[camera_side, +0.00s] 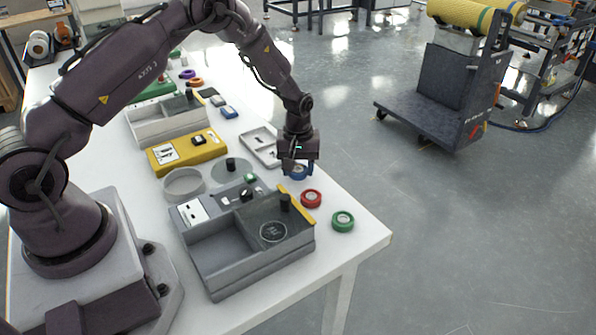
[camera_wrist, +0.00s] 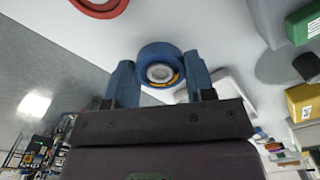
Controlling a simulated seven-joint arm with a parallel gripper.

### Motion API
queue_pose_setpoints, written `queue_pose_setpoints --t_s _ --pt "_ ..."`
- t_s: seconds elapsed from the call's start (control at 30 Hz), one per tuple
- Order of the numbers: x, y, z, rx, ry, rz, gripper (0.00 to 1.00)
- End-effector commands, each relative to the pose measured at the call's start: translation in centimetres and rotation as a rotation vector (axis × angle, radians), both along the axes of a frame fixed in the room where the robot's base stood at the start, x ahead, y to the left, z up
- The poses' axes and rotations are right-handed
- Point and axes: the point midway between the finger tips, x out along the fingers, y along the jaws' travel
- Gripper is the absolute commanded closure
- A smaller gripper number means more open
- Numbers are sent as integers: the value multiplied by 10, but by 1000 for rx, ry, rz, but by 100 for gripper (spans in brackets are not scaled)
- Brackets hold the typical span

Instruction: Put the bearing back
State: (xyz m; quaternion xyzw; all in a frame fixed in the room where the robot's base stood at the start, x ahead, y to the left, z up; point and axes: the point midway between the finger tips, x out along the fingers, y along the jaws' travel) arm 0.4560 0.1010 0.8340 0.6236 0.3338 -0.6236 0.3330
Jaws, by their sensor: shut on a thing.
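My gripper (camera_side: 297,166) is shut on a blue ring-shaped bearing (camera_side: 299,175) near the right edge of the white table. In the wrist view the blue bearing (camera_wrist: 149,53) sits between the two blue fingers of my gripper (camera_wrist: 160,76), its pale centre facing the camera. I cannot tell whether it touches the table. A red bearing (camera_side: 311,199) and a green bearing (camera_side: 343,222) lie on the table nearer the front corner. The red one also shows at the top of the wrist view (camera_wrist: 100,7).
A grey box (camera_side: 216,252) with an empty compartment and a dark circle-marked panel stands left of the bearings. A pale tray (camera_side: 260,146), a yellow box (camera_side: 187,151) and a round grey dish (camera_side: 183,184) stand farther back.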

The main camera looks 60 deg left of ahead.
Motion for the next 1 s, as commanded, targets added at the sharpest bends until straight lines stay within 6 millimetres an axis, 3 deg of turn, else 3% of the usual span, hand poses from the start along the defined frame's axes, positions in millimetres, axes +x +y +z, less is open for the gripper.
queue_pose_setpoints --t_s 0.13,0.5,0.53,0.63,1.0 --pt "0 0 -15 -1 -1 0 75" --pt "0 0 -19 0 -1 0 75" --pt "0 0 -19 -1 -1 0 48" --pt "0 0 -19 0 -1 0 25" --pt "0 0 -12 0 -4 0 25"
